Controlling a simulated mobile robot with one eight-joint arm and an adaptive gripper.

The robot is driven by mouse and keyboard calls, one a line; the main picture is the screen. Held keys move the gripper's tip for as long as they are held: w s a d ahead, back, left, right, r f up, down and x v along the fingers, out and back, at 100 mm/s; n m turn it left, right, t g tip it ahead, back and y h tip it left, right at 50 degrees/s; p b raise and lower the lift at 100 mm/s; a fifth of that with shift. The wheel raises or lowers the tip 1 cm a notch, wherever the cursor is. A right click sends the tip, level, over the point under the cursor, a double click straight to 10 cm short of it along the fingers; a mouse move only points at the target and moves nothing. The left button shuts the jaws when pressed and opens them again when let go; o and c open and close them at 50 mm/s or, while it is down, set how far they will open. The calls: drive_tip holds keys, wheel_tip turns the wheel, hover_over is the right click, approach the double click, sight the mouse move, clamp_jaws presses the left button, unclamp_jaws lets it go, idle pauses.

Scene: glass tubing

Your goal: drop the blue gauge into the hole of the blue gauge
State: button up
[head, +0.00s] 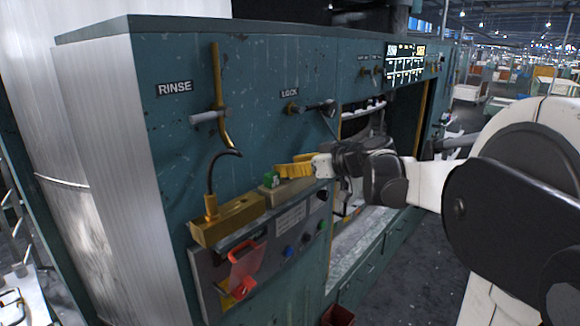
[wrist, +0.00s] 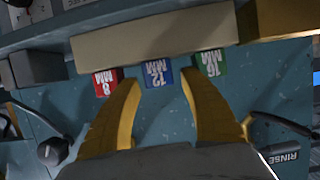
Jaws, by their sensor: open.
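The blue gauge (wrist: 159,76), marked 12 MM, stands at the edge of a beige rack (wrist: 150,33) in the wrist view. My gripper (wrist: 160,88) is open, its yellow fingers on either side of the blue gauge, with nothing seen clamped. In the head view my gripper (head: 285,171) is over the rack on the teal machine's front, and the blue gauge is hidden there. A blue round spot (head: 288,251) shows on the grey panel below; I cannot tell whether it is the blue gauge's hole.
A red 8 MM gauge (wrist: 107,82) and a green 16 MM gauge (wrist: 211,64) stand close outside my fingers. A brass block (head: 228,218) with a hose lies left of the rack. A red flap (head: 247,264) sticks out below. An open bay is at the right.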

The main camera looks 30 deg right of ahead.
drive_tip(key=v, duration=1.2)
drive_tip(key=s+a+f+m+g+b, duration=0.1)
drive_tip(key=s+a+f+b, duration=0.1)
drive_tip(key=a+f+b, duration=0.45)
drive_tip(key=s+a+f+g+b, duration=0.1)
drive_tip(key=a+f+g+b, duration=0.2)
drive_tip(key=f, duration=0.7)
drive_tip(key=s+a+f+m+b, duration=0.1)
drive_tip(key=s+a+f+b, duration=0.1)
drive_tip(key=a+f+b, duration=0.5)
drive_tip(key=s+a+f+h+b, duration=0.1)
drive_tip(key=s+a+f+b, duration=0.1)
drive_tip(key=f+b, duration=0.3)
drive_tip(key=s+a+f+m+g+h+b, duration=0.1)
drive_tip(key=s+f+b, duration=0.4)
drive_tip(key=f, duration=0.9)
drive_tip(key=s+a+f+m+g+h+b, duration=0.1)
drive_tip(key=s+f+b, duration=0.3)
drive_tip(key=f, duration=0.5)
drive_tip(key=shift+s+a+f+h+b, duration=0.2)
drive_tip(key=shift+a+f+h+b, duration=0.1)
drive_tip(key=shift+a+h+b, duration=0.55)
